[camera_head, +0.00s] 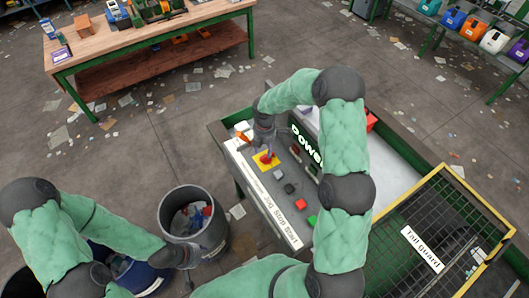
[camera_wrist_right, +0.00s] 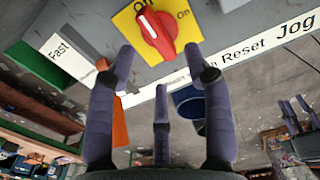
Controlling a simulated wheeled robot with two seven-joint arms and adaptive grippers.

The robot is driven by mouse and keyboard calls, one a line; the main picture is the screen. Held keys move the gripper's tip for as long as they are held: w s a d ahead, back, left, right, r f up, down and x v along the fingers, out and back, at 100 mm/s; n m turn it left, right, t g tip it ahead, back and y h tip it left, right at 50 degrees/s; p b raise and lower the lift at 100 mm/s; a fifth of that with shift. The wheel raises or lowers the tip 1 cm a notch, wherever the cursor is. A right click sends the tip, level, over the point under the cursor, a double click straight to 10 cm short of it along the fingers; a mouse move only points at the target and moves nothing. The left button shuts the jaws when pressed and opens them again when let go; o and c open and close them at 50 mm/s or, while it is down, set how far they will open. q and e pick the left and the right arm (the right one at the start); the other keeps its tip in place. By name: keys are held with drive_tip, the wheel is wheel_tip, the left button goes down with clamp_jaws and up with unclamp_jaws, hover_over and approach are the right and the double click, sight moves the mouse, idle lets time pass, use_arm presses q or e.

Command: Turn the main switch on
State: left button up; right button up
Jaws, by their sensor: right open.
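The main switch, a red rotary knob (camera_wrist_right: 155,33) on a yellow plate (camera_wrist_right: 185,20), shows in the right wrist view. The plate reads Off and On, and the knob's white mark points up-left, toward Off. The yellow plate also shows in the head view (camera_head: 267,162) on the control panel (camera_head: 283,205). My right gripper (camera_wrist_right: 158,50) is open, its purple fingers spread to either side of the knob's lower part. I cannot tell whether they touch it. My left gripper (camera_head: 188,257) is low at the left, by a grey bin; its fingers are unclear.
Black, red and green buttons (camera_head: 300,204) line the panel beside the switch. An orange part (camera_wrist_right: 120,125) is near my left-hand finger. A grey bin (camera_head: 163,215) stands left of the panel, and a yellow-framed tail guard (camera_head: 446,175) is at right.

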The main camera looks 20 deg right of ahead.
sight(264, 155)
drive_tip(key=shift+w+f+p, duration=0.1)
drive_tip(key=shift+f+p, duration=0.2)
drive_tip(key=shift+f, duration=2.2)
clamp_jaws()
